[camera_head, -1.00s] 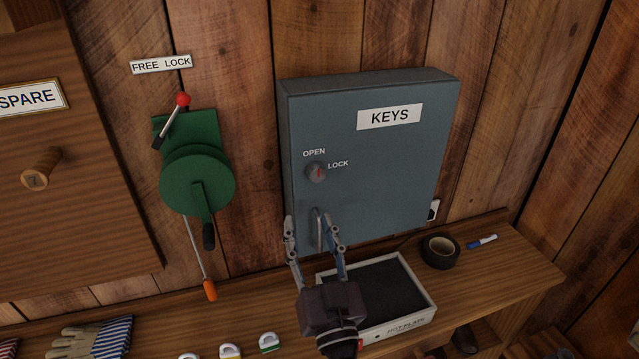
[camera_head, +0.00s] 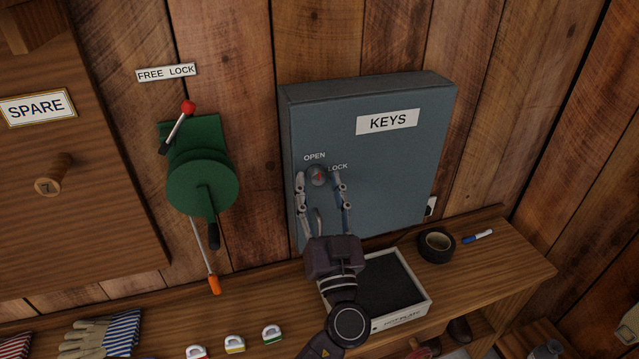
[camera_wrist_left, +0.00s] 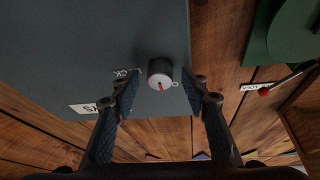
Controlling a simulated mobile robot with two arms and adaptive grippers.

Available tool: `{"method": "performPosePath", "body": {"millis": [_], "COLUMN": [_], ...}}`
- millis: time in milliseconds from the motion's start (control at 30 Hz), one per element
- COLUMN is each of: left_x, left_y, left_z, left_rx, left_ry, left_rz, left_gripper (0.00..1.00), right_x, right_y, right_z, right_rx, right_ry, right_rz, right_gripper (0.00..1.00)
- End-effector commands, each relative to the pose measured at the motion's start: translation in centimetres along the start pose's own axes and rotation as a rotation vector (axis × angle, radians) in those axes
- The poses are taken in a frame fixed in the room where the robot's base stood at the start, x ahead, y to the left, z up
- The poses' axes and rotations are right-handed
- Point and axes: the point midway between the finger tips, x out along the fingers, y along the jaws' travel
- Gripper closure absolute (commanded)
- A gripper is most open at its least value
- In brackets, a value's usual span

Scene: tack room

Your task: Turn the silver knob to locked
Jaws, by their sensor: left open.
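The silver knob (camera_head: 318,176) is round with a red mark and sits on the front of the grey-blue key cabinet (camera_head: 385,170). OPEN is printed above it and LOCK to its right, partly covered by a finger. My left gripper (camera_head: 321,183) is open, with one fingertip on either side of the knob. In the left wrist view the knob (camera_wrist_left: 160,70) sits between the open fingers of the left gripper (camera_wrist_left: 161,80), with gaps visible on both sides. Its red mark points toward the picture's bottom, where the upside-down KEYS label lies. My right gripper is not in view.
A green winch (camera_head: 200,180) with a red-tipped lever hangs left of the cabinet. A hot plate (camera_head: 425,305) stands on the shelf below, with black tape (camera_head: 436,247) and a marker (camera_head: 478,236) to its right.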

Motion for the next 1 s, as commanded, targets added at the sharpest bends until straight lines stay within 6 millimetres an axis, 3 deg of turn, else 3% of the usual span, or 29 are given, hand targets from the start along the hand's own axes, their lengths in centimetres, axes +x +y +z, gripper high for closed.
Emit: {"method": "performPosePath", "body": {"millis": [100, 467, 767, 1000], "left_x": [-0.02, -0.05, -0.08, -0.12], "left_y": [0.0, -0.01, -0.1, -0.24], "left_z": [0.02, 0.01, 0.03, -0.03], "left_rx": [0.0, 0.0, 0.032, 0.153], "left_ry": [0.0, 0.0, -0.002, -0.01], "left_rz": [0.0, 0.0, 0.013, 0.067], "left_gripper": [0.59, 0.99, 1.0, 1.0], "right_x": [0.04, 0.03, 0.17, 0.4], "right_y": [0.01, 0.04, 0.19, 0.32], "right_z": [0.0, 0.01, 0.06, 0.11], "right_rx": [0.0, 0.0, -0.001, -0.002], "right_ry": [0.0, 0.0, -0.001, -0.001], "right_rz": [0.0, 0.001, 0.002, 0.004], "right_gripper": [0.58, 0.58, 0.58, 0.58]}}
